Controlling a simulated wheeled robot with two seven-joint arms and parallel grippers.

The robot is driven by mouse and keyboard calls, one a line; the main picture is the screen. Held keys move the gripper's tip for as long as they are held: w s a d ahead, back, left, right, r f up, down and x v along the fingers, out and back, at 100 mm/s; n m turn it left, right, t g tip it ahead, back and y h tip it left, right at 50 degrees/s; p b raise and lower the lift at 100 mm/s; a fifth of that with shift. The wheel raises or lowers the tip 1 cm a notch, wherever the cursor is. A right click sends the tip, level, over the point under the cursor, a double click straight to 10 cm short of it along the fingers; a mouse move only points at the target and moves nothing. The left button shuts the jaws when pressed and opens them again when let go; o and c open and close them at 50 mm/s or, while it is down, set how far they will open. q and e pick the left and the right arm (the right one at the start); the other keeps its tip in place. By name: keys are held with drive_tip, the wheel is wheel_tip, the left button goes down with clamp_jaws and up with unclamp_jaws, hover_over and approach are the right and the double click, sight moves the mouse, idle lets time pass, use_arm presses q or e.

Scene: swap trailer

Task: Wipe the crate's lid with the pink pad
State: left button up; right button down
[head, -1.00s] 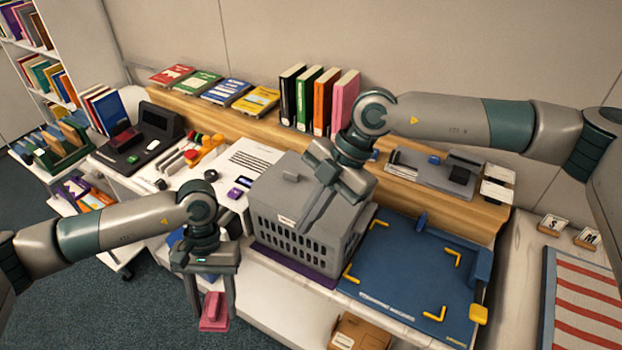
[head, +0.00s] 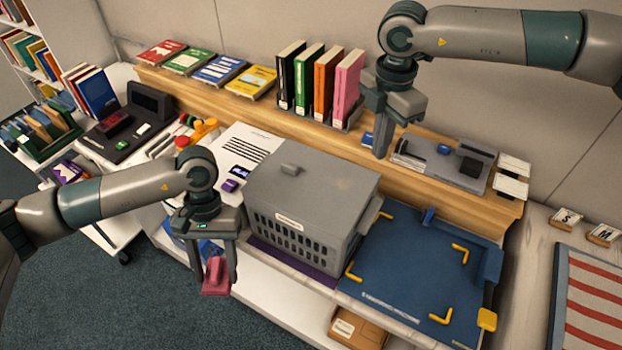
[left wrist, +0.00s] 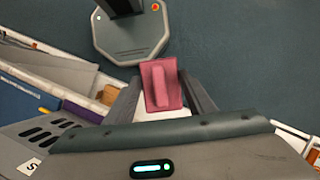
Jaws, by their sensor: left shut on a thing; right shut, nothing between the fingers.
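My left gripper (head: 216,284) is to the left of the crate and in front of the counter. It is shut on the pink pad (head: 216,275), which hangs between its fingers and is clear of the crate. The pad also shows in the left wrist view (left wrist: 160,86). My right gripper (head: 382,150) is shut and empty, behind and to the right of the crate, near the pink book.
A blue mat (head: 410,270) with yellow corner marks lies right of the crate. Upright books (head: 320,85) stand behind, on the wooden ledge. A paper sheet (head: 245,150) lies left of the crate. A cardboard box (head: 357,328) sits on the shelf below.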

drive_tip(key=shift+f, duration=0.1)
use_arm(q)
drive_tip(key=shift+f+b, duration=0.35)
use_arm(e)
hover_over(372, 182)
drive_tip(key=shift+f, duration=2.5)
